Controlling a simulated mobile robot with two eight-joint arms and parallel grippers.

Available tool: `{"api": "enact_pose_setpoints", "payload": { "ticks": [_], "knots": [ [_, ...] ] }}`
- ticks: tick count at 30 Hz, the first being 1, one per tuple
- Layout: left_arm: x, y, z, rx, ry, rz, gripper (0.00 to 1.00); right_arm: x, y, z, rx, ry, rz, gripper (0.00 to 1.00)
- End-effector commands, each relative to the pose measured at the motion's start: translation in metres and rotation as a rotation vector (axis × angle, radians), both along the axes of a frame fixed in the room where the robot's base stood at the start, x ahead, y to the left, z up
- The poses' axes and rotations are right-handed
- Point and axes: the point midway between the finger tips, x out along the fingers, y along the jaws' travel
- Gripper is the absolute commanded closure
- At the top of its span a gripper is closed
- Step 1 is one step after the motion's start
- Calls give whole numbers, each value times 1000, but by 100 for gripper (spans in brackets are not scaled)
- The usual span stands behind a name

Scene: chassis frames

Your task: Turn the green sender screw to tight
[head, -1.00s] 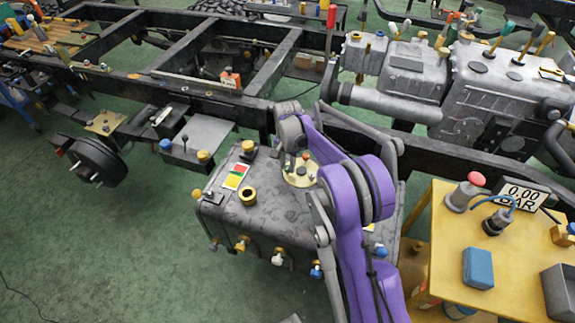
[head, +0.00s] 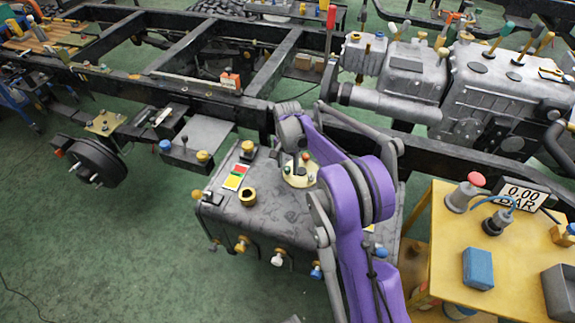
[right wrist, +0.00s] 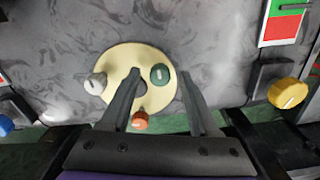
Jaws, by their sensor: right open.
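The green sender screw (right wrist: 160,74) is a small round green knob with a pale mark, on a round cream sender plate (right wrist: 115,62). In the right wrist view it shows between the fingertips of my right gripper (right wrist: 160,76), which is open and holds nothing. I cannot tell how far the fingertips are above it. A grey-white knob (right wrist: 96,83) and an orange knob (right wrist: 140,121) sit on the same plate. In the head view the plate (head: 305,182) lies on top of the dark tank, partly hidden by my purple right arm. My left gripper is not in view.
A yellow table (head: 445,235) with a gauge stands at the right.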

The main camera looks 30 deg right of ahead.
Motion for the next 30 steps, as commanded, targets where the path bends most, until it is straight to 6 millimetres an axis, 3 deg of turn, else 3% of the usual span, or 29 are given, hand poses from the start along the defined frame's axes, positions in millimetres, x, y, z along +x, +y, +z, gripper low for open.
{"api": "enact_pose_setpoints", "payload": {
  "ticks": [5,19,30],
  "knots": [
    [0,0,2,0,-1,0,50,0,0,10,0,0,0,38],
    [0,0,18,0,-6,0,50,0,0,96,0,0,0,38],
    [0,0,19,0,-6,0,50,0,0,108,0,0,0,38]
  ]
}}
